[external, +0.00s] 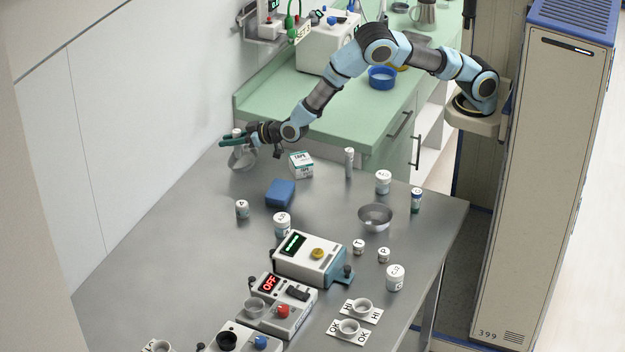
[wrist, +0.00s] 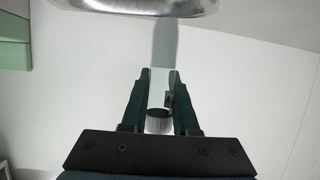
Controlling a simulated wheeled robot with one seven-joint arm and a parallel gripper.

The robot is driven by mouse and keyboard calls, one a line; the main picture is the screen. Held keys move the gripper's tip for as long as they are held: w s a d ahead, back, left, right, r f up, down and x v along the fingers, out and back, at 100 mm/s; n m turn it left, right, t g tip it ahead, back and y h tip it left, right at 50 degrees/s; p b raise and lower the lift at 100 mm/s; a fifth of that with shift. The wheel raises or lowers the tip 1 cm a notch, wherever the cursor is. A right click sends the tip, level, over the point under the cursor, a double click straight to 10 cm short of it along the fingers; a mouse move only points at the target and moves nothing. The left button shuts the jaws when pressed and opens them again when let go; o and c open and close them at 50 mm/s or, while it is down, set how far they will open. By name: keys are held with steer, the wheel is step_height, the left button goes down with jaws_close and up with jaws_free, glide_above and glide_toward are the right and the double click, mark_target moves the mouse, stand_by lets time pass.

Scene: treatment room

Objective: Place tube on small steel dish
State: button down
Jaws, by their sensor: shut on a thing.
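My gripper (external: 226,142) is at the back left of the steel table, its dark green fingers shut on a white tube. In the wrist view the tube (wrist: 160,88) sits between the fingers (wrist: 160,100), with a grey ribbed end toward the palm. A small steel dish (external: 243,159) is just below the gripper; a shiny metal rim (wrist: 135,5) shows at the top of the wrist view. I cannot tell whether tube and dish touch. A second steel dish (external: 375,217), bowl-shaped, stands farther right on the table.
A tape box (external: 301,165), a blue block (external: 280,193) and a slim upright white container (external: 349,162) stand right of the gripper. Several white jars and devices (external: 310,258) fill the middle and front. The wall is close on the left; the table's left part is clear.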

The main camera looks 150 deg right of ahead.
mark_target(237, 131)
steer(key=shift+f+p, duration=0.45)
steer(key=shift+f, duration=1.35)
steer(key=shift+f, duration=0.1)
steer(key=c, duration=0.7)
jaws_free()
steer(key=shift+r, duration=0.2)
steer(key=shift+a, duration=0.4)
steer(key=shift+s+a+r+b, duration=0.15)
steer(key=shift+a+r+b, duration=0.6)
steer(key=shift+a+r, duration=0.25)
steer(key=shift+r+b, duration=0.75)
steer(key=shift+r, duration=2.25)
